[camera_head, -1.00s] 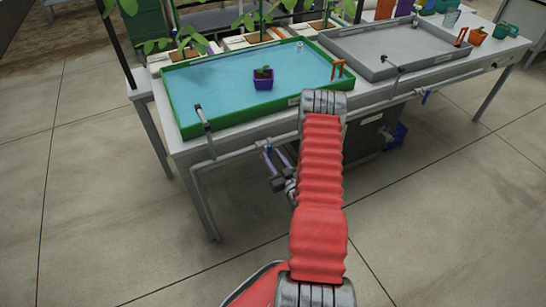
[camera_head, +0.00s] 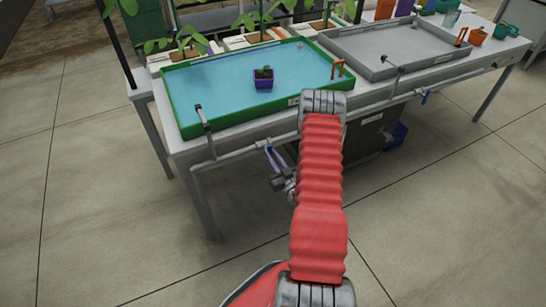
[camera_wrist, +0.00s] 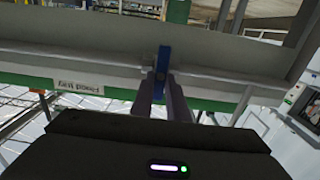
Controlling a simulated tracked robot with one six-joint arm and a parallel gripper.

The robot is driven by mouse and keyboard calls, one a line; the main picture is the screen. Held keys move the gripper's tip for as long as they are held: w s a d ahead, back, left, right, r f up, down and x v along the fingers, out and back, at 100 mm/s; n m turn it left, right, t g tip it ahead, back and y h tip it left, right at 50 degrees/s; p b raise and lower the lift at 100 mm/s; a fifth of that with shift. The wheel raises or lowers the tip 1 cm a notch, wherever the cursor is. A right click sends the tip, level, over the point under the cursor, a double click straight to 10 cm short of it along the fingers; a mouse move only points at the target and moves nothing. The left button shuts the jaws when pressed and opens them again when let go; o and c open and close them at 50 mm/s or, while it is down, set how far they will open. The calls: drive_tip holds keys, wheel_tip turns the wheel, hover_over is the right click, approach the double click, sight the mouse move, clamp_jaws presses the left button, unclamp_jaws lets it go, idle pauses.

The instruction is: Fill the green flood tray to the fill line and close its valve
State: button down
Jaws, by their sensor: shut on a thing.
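The green flood tray (camera_head: 185,127) stands on the left of the bench, with blue water spread across its floor. A small purple pot with a seedling (camera_head: 263,78) stands in the water. I cannot make out a fill line. My gripper (camera_head: 270,155) is low at the bench's front, partly behind my red arm. In the wrist view its fingers (camera_wrist: 162,92) are shut on the blue valve handle (camera_wrist: 163,62), which lies crosswise to the grey pipe (camera_wrist: 215,76). The handle also shows small in the head view (camera_head: 261,143).
A grey tray (camera_head: 350,50) without visible water stands to the right, with another blue valve (camera_head: 424,97) below it. A dark tank (camera_head: 365,140) is under the bench. The floor in front is clear.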

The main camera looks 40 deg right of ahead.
drive_tip(key=shift+n, duration=0.3)
drive_tip(key=shift+a+n, duration=0.1)
drive_tip(key=shift+n, duration=0.8)
drive_tip(key=c, duration=1.7)
unclamp_jaws()
drive_tip(key=v, duration=1.3)
drive_tip(key=shift+s+a, duration=0.15)
drive_tip(key=shift+s, duration=0.2)
